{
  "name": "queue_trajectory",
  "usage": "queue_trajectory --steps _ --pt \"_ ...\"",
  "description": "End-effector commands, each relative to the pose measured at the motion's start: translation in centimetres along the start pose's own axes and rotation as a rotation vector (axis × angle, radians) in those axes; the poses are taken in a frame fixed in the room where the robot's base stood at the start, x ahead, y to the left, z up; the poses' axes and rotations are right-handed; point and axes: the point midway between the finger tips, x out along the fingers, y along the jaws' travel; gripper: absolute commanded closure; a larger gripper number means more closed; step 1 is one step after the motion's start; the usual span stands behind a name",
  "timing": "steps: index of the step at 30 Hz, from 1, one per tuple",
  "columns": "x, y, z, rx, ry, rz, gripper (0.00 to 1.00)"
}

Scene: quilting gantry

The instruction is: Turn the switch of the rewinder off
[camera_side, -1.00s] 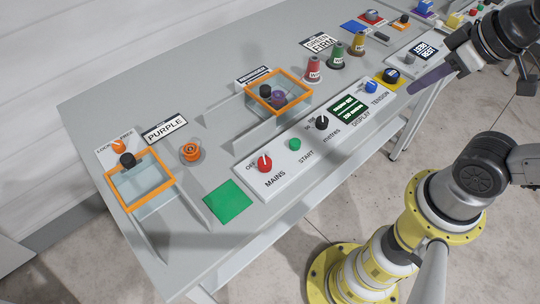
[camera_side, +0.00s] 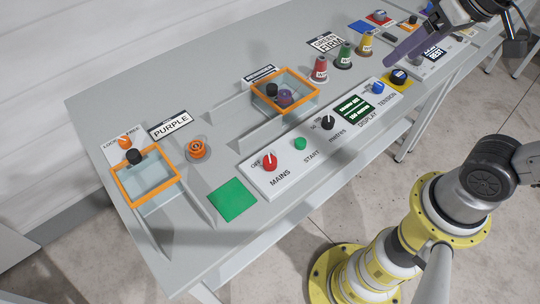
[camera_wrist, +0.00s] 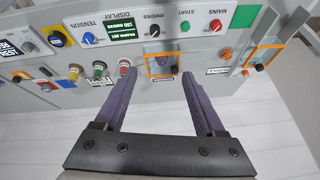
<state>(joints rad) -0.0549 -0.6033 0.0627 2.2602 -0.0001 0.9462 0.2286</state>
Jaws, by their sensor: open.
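A white control panel (camera_side: 287,169) on the grey table carries a red MAINS knob (camera_side: 269,162), a green START button (camera_side: 300,143), a black metres knob (camera_side: 327,122), a lit green display (camera_side: 353,107) and a blue TENSION knob (camera_side: 377,87). The red knob's pale pointer points roughly up in the side view; its exact setting is too small to tell. The red knob also shows at upper right in the wrist view (camera_wrist: 227,54). My gripper (camera_side: 388,62) is open, with purple fingers, above the panel's far right end. It is empty in the wrist view (camera_wrist: 151,75).
An orange-framed clear box (camera_side: 284,92) stands behind the panel, with a small sign behind it. Coloured cones (camera_side: 343,56) stand to its right. A second orange-framed box (camera_side: 148,180) and a green square (camera_side: 231,199) lie left. A black knob on yellow (camera_side: 398,77) is beside the panel.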

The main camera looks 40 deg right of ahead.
Motion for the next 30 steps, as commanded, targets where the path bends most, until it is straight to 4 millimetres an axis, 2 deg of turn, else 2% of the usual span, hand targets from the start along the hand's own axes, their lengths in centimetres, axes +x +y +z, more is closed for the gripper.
queue_trajectory --steps 1,6,11,15,19,24,30 --pt "0.6 -1.1 -1.4 0.002 -0.031 -0.006 0.29" --pt "3.7 -5.4 -5.4 0.001 -0.138 -0.016 0.29" --pt "8.7 -10.9 -7.2 -0.043 -0.256 -0.007 0.29" --pt "13.5 -15.4 -6.5 -0.114 -0.355 0.014 0.29" --pt "16.8 -18.2 -4.6 -0.186 -0.424 0.033 0.29" --pt "18.6 -19.5 -2.3 -0.241 -0.477 0.052 0.29" --pt "20.0 -19.4 -1.4 -0.245 -0.478 0.052 0.29"
